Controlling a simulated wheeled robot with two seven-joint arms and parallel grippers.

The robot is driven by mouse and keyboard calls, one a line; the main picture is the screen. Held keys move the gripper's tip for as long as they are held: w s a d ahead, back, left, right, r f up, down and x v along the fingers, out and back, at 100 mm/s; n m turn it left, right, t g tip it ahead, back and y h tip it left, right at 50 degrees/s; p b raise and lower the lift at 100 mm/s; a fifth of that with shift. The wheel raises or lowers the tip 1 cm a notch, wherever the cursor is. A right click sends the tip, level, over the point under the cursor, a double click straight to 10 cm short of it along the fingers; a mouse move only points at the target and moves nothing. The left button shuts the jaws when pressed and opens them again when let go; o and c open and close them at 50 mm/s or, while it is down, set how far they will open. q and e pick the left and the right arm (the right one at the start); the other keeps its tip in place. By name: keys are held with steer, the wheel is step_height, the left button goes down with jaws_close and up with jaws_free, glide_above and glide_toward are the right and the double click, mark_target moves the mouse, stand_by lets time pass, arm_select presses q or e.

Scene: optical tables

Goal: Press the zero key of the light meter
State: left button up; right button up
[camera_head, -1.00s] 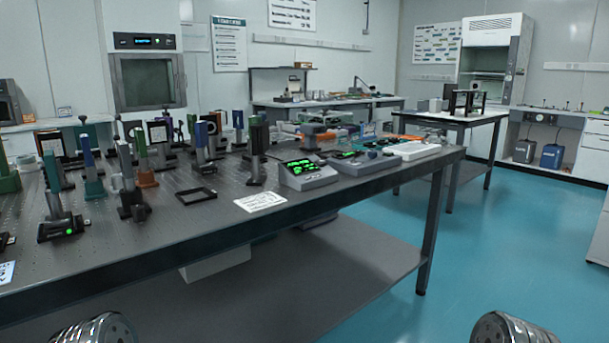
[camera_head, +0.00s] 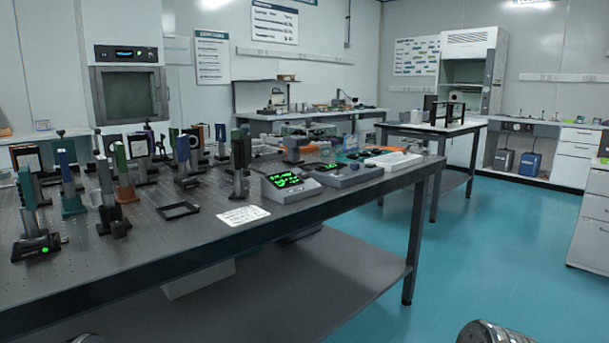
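A grey console with a sloped face and bright green displays (camera_head: 287,186) stands near the front edge of the dark optical table (camera_head: 140,262). It looks like the light meter, but its keys are too small to tell apart. A second grey box with a small green display (camera_head: 343,174) sits just right of it. A white printed card (camera_head: 243,215) lies in front of the console. Neither gripper is in view. Only a rounded metal part of my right arm shows at the bottom right, and a sliver of my left at the bottom left.
Many posts and optic mounts (camera_head: 112,190) crowd the table's left half. A black square frame (camera_head: 178,210) lies flat near the card. A white tray (camera_head: 393,161) sits at the table's right end. Blue floor (camera_head: 480,260) is clear to the right.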

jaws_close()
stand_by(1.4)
